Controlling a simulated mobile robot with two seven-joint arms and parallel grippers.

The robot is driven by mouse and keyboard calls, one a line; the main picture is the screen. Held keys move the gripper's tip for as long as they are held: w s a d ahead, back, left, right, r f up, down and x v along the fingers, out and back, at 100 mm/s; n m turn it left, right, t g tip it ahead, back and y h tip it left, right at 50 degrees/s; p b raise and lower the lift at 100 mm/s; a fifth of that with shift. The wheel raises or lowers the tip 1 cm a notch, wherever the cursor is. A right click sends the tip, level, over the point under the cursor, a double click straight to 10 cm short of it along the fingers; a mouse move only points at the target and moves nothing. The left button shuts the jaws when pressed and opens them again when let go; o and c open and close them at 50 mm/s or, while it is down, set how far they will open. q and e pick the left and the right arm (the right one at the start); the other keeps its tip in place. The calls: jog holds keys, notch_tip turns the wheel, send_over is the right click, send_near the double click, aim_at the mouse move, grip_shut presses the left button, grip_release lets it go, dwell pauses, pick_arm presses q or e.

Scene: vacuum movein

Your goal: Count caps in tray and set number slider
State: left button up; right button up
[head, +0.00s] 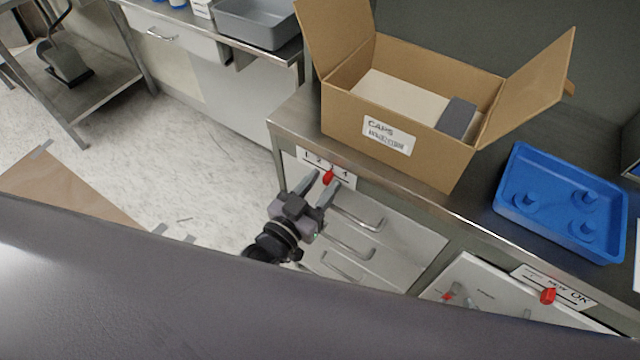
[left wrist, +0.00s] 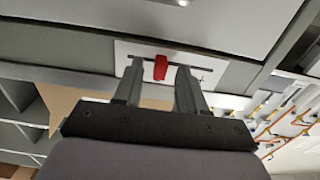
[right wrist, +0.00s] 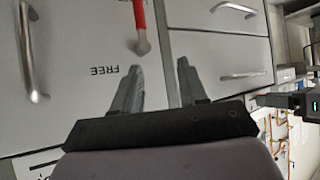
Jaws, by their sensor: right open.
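A blue tray (head: 508,178) on the counter holds three blue caps: one at the left (head: 528,200), one at the back right (head: 588,196) and one at the front right (head: 584,229). The number slider (head: 328,178) is a red knob on a white plate under the counter edge; 1, 2 and 4 show beside it. My left gripper (head: 325,186) is open at the plate. In the left wrist view the red knob (left wrist: 160,68) stands between its fingers (left wrist: 159,72), with gaps either side. My right gripper (right wrist: 160,70) is open and empty before a cabinet door.
An open cardboard box (head: 347,115) labelled CAPS stands left of the tray. A second red knob (head: 548,296) sits on a plate marked OK. A red-handled lever (right wrist: 141,28) and the word FREE show on the door by my right gripper. Drawer handles (head: 350,240) project below the left gripper.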

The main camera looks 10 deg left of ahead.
pick_arm(q)
jog(key=v, duration=0.7)
jog(key=shift+s, duration=0.1)
dwell(0.5)
jog(key=s+a+f+n+g+y, duration=0.1)
jog(key=s+a+f+g+y, duration=0.3)
jog(key=s+a+f+g, duration=0.2)
notch_tip(320, 180, down, 2)
jog(key=s+a, duration=0.2)
jog(key=s, duration=0.1)
jog(key=shift+a+f+n+g, duration=0.15)
jog(key=shift+n+g, duration=0.15)
jog(key=shift+w, duration=0.2)
dwell(1.2)
